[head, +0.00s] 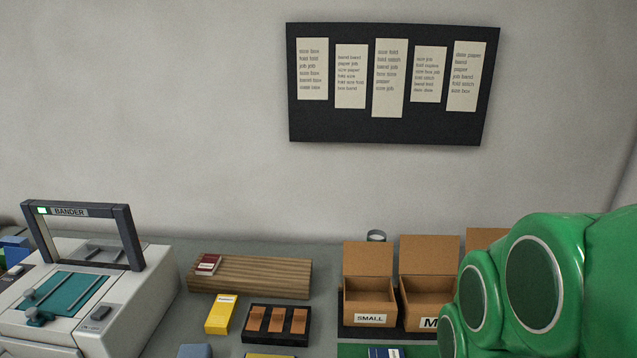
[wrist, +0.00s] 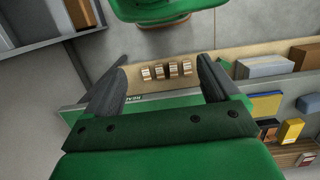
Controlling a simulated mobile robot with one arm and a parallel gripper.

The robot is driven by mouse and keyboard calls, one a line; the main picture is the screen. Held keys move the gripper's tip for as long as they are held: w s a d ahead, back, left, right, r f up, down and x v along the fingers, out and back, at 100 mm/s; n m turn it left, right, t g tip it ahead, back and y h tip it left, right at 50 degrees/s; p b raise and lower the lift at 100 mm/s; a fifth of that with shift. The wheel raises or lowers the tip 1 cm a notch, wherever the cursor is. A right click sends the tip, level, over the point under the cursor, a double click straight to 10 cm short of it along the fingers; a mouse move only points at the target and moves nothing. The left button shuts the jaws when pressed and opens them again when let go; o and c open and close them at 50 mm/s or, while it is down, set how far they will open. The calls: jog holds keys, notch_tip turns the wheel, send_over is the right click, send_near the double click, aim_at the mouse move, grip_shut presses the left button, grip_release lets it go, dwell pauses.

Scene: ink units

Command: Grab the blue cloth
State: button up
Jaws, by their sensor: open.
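I cannot make out the blue cloth for certain. A grey-blue item (head: 195,351) is cut off by the bottom edge of the head view, and too little shows to tell if it is cloth. A similar grey-blue item (wrist: 309,103) lies at the right edge of the wrist view. My gripper (wrist: 163,62) is open in the wrist view, its two dark fingers wide apart with nothing held between them. It is well to the left of that item in this view. The head view shows my green arm at the right but not the gripper.
A bander machine (head: 100,310) stands at the left of the bench. A ribbed wooden block (head: 250,275), a yellow box (head: 221,314) and a black tray (head: 275,338) stand in the middle. Open cardboard boxes (head: 369,290) stand at the right.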

notch_tip(320, 180, up, 5)
jog(key=w+a+m+y, duration=0.45)
jog(key=w+a, duration=0.45)
jog(key=a, duration=0.5)
jog(key=w+a+m+y, duration=0.4)
jog(key=w+a+m, duration=0.2)
jog(key=w+a, duration=0.6)
jog(key=w+a+m+y, duration=0.5)
jog(key=w+a, duration=0.2)
jog(key=a, duration=0.8)
send_near(190, 357)
jog(key=a, duration=0.1)
jog(key=a+f, duration=0.1)
jog(key=a, duration=0.1)
jog(key=shift+w+f+m+g, duration=0.25)
jog(key=shift+w+f+g, duration=0.05)
jog(key=shift+w, duration=0.1)
jog(key=shift+a+f, duration=0.15)
jog(key=shift+f, duration=0.25)
jog(key=shift+x, duration=3.75)
